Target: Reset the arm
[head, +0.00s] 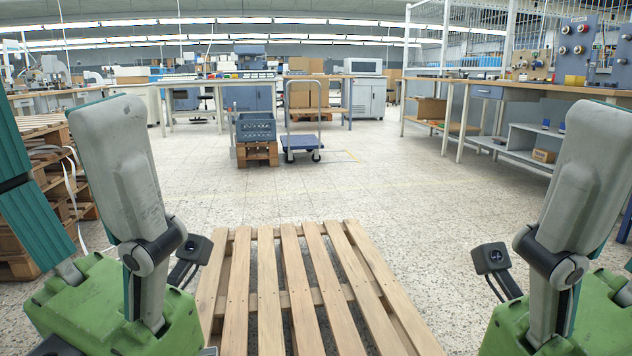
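My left arm (120,170) stands folded at the left of the head view, with its grey link upright and a green part below. My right arm (588,185) stands folded much the same way at the right edge. A small black camera-like part shows beside each arm, on its inner side. I cannot make out the fingers of either gripper. Nothing is seen held by either arm.
A wooden pallet (290,290) lies on the floor between my arms. Stacked pallets (65,185) stand at the left, close to my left arm. A workbench (500,85) runs along the right. A blue crate (255,127) and trolley (303,143) stand ahead. The middle floor is clear.

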